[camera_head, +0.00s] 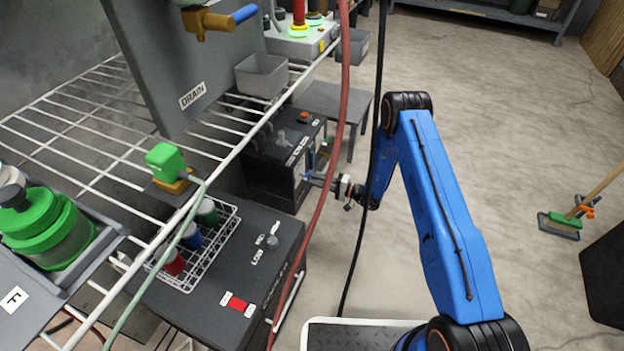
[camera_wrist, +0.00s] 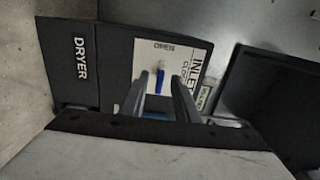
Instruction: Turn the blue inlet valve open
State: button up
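The blue inlet valve handle (camera_wrist: 160,81) shows in the wrist view as a short blue bar, close to upright in the picture. It is in front of a white plate (camera_wrist: 183,57) lettered "INLET". My gripper (camera_wrist: 157,98) is open, and its two fingers stand on either side of the lower part of the handle in that picture. I cannot tell whether they touch it. In the head view my gripper (camera_head: 314,180) is at the front of the dark dryer box (camera_head: 273,165), where the handle is mostly hidden.
A red hose (camera_head: 325,180) and a black cable (camera_head: 358,240) hang close to my gripper. A wire shelf (camera_head: 100,135) is at left.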

jog(key=v, duration=1.5)
jog(key=shift+r, duration=0.1)
